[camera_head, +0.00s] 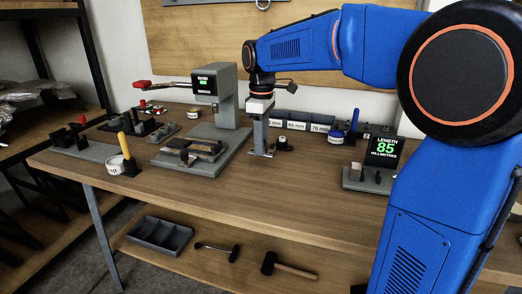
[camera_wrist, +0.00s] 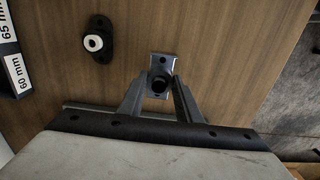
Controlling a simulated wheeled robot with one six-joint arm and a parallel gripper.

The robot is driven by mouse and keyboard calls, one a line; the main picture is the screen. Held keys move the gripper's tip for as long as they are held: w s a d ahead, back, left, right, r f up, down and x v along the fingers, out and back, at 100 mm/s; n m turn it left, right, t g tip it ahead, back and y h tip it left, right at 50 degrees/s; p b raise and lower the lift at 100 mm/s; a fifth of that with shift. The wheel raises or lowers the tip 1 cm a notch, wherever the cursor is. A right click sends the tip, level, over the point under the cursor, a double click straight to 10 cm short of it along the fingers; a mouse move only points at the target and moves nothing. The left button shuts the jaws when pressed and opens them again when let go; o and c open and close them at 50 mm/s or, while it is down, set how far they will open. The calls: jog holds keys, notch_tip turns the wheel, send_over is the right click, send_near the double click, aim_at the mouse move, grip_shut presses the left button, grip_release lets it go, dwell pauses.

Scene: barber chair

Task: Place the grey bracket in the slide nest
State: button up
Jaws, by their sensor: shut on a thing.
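My gripper (camera_head: 261,151) points down over the middle of the bench, right of the grey press. In the wrist view its two fingers (camera_wrist: 160,92) are closed about the grey bracket (camera_wrist: 159,62), a small plate with a hole and a dark round opening. The bracket is close to the wood; whether it touches is unclear. In the head view the fingers mostly hide it. The slide nest appears to be the low grey slide fixture (camera_head: 189,156) on the press base, left of my gripper; its pocket is too small to make out.
The press (camera_head: 227,95) with a lit display and red-tipped lever stands left of my gripper. A black mount with a white ring (camera_wrist: 94,43) stands close by. Labelled bins (camera_head: 297,122) are behind. A length gauge (camera_head: 384,150) reads 85 at right. The front bench is clear.

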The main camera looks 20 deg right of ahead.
jog(key=shift+f, duration=1.3)
jog(key=shift+f, duration=0.15)
jog(key=o, duration=1.2)
jog(key=shift+c, duration=0.2)
notch_tip(320, 180, up, 12)
jog(key=shift+f, duration=0.1)
jog(key=shift+c, duration=0.5)
notch_tip(320, 180, up, 5)
jog(key=w+a+h, duration=0.1)
jog(key=shift+g, duration=0.4)
jog(key=f, duration=1.1)
jog(key=shift+s+d+f, duration=0.25)
jog(key=shift+s+d, duration=0.05)
jog(key=shift+d, duration=0.05)
jog(key=shift+s+f, duration=0.15)
jog(key=shift+f, duration=1.2)
jog(key=shift+s+f, duration=0.15)
jog(key=shift+f, duration=1.15)
